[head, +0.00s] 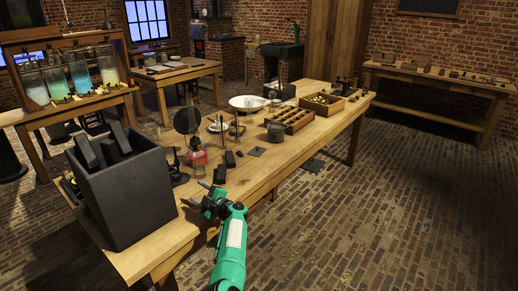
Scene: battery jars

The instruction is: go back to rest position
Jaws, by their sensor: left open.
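My left arm is green and reaches in from the bottom edge of the head view. Its dark left gripper (197,193) is at the near long edge of the wooden table (300,146), with its two fingers spread and nothing seen between them. It points toward the tabletop, just right of the large dark grey bin (129,198). I cannot tell whether the fingers touch the table. My right gripper is not in view.
Black slabs stand in the bin. A flask with red liquid (198,160), small black blocks, a white bowl (247,103) and a compartmented wooden tray (290,118) are beyond the gripper. Jars of coloured liquid (79,76) stand at left. The brick floor at right is clear.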

